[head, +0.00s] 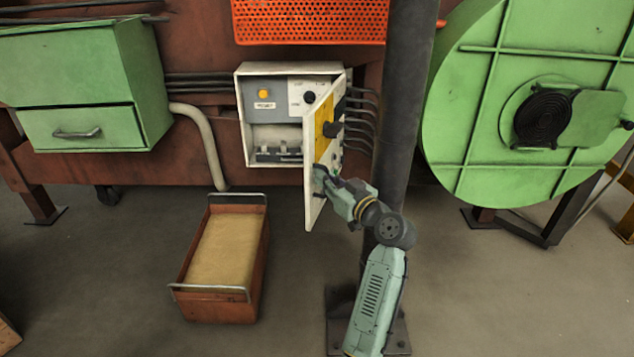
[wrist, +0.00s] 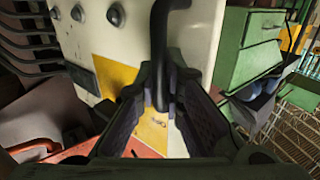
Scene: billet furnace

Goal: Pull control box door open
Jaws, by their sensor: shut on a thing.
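The control box (head: 240,105) is a pale cabinet on the rust-brown furnace wall. Its door (head: 313,150) stands swung well out from the box on its right side, showing the switches and breakers inside. The door's outer face, with a yellow panel and dark knobs, also shows in the wrist view (wrist: 205,35). My gripper (head: 325,180) is at the lower free part of the door, on its outer side. In the wrist view my gripper's fingers (wrist: 163,108) are closed around the black door handle (wrist: 160,45). The handle's lower end is partly hidden between the fingers.
A dark vertical post (head: 400,110) stands right beside the door and my arm. A brown bin (head: 197,307) with sandy content sits on the floor to the left. A green drawer cabinet (head: 85,125) is at left, a round green housing (head: 490,150) at right.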

